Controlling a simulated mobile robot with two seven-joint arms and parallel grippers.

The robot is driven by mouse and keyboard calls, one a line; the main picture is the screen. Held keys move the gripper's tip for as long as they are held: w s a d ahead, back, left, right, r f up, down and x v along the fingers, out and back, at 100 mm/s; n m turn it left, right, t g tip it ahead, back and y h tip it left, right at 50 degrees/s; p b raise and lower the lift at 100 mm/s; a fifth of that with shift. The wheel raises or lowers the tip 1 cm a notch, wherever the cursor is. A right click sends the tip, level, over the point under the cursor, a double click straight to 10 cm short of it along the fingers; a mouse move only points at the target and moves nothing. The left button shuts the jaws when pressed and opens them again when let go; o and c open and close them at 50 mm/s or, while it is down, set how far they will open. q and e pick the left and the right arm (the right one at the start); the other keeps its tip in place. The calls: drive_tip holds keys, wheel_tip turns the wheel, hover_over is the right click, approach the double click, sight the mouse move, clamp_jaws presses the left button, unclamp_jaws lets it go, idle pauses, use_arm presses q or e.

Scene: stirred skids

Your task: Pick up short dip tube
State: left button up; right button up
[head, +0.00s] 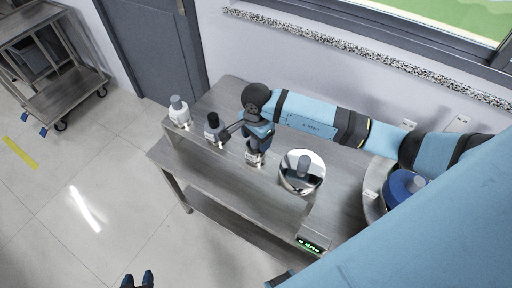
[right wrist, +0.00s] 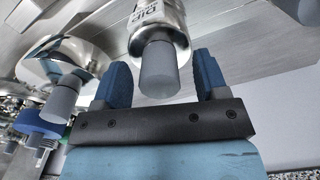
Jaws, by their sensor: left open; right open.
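A metal canister (right wrist: 165,18) with a grey cylindrical end (right wrist: 158,70) shows in the right wrist view; its partly cut-off label seems to read "DIP". It stands on the table in the head view (head: 254,158), under my right gripper (head: 258,142). My right gripper is open, with its blue fingers on either side of the grey end; I see gaps, so it is not gripped. Which piece is the short dip tube I cannot tell for sure. My left gripper (head: 138,276) is open and empty over the floor at the bottom edge.
A grey-topped container (head: 179,112) and a dark-topped container (head: 213,130) stand left on the metal table (head: 232,178). A shiny round vessel (head: 302,184) with a grey end and a blue round part (head: 404,186) are to the right. A lit display (head: 310,245) is at the front.

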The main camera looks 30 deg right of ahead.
clamp_jaws()
idle(0.3)
wheel_tip(320, 180, up, 20)
drive_tip(key=b, duration=0.3)
idle(0.3)
